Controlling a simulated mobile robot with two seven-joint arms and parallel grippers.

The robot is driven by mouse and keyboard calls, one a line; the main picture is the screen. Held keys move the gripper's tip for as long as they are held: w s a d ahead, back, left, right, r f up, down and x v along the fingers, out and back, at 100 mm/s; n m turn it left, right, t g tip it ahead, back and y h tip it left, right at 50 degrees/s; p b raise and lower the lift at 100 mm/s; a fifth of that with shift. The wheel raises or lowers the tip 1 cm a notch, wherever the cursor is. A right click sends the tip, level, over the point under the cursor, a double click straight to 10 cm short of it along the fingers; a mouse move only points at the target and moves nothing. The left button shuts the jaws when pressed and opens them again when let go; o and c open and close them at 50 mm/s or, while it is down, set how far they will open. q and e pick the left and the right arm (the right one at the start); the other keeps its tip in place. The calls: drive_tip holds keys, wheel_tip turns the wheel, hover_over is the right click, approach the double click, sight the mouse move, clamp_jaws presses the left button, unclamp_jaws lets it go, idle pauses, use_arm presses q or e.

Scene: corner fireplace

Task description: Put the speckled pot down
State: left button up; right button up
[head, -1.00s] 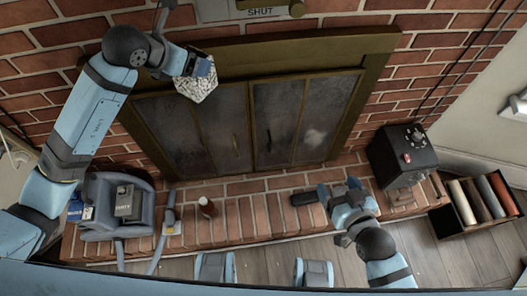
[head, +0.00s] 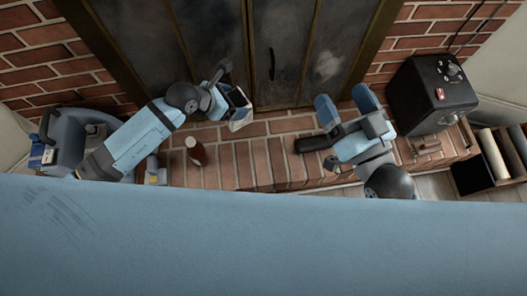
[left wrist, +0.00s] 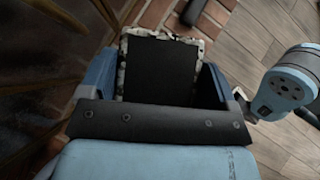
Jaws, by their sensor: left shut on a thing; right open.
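The speckled pot (head: 241,122) is white with dark speckles and hangs in my left gripper (head: 229,88), low in front of the fireplace doors and over the brick hearth (head: 260,165). Its underside is hidden in the head view, so I cannot tell whether it touches the bricks. In the left wrist view the pot's speckled rim (left wrist: 198,44) shows around a dark square, between the two blue fingers of my left gripper (left wrist: 155,75). My right gripper (head: 346,103) is open and empty, above the hearth on the right.
A brown bottle (head: 195,150) stands on the hearth left of centre. A dark object (head: 312,143) lies beside my right gripper. A black box with knobs (head: 432,95) stands at right, near a crate (head: 474,177) of rolls. A blue-grey container (head: 70,135) is at left. Bricks between bottle and dark object are clear.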

use_arm(q)
drive_tip(key=f, duration=0.2)
drive_tip(key=s+f+b, duration=0.1)
drive_tip(key=f, duration=0.1)
drive_tip(key=s+d+f+b, duration=0.1)
drive_tip(key=f, duration=0.2)
wheel_tip(320, 180, down, 19)
drive_tip(key=b, duration=0.9)
drive_tip(key=shift+f, duration=0.3)
drive_tip(key=o, duration=1)
drive_tip(key=shift+c, duration=0.2)
use_arm(e)
wheel_tip(320, 180, down, 10)
drive_tip(key=w+n+g, duration=0.1)
drive_tip(key=n+g, duration=0.1)
drive_tip(key=shift+a+g+y, duration=0.2)
drive_tip(key=shift+g+y, duration=0.1)
drive_tip(key=shift+y, duration=0.1)
